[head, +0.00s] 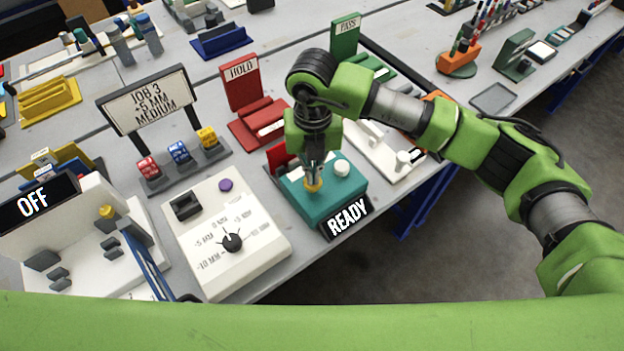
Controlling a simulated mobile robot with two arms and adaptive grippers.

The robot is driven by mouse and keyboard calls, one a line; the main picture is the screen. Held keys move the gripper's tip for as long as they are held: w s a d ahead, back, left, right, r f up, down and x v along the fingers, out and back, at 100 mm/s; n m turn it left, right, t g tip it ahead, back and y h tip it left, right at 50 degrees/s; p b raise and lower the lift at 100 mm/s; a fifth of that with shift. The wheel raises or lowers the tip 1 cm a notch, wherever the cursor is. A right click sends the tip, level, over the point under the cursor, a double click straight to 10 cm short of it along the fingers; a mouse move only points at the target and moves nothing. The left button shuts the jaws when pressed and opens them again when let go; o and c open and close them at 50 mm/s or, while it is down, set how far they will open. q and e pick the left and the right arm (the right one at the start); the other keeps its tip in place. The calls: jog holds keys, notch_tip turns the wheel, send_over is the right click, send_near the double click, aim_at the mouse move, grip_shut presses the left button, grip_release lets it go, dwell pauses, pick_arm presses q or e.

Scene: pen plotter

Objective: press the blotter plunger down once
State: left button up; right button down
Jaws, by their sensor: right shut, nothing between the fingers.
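A teal box (325,198) stands near the front edge of the table, with a black sign (349,217) reading "READY" at its front. On its top are a yellow round part (313,187) and a white round knob (342,168). I cannot tell for sure which is the blotter plunger. My right gripper (314,178) points down, shut and empty, with its tips at the yellow part. I cannot tell whether they touch it, and the gripper hides part of it. My left gripper is not in view.
A white dial panel (228,262) with a purple button stands left of the teal box. A red "HOLD" holder (241,84) is behind, and a white device (375,152) with a short post is to the right. A sign (150,101) reads "JOB 3 -.5 MM MEDIUM".

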jog(key=shift+f+b, duration=0.8)
jog(key=shift+f, duration=0.25)
jog(key=shift+s, duration=0.1)
jog(key=shift+r+p, duration=1.75)
jog(key=shift+r, duration=1.85)
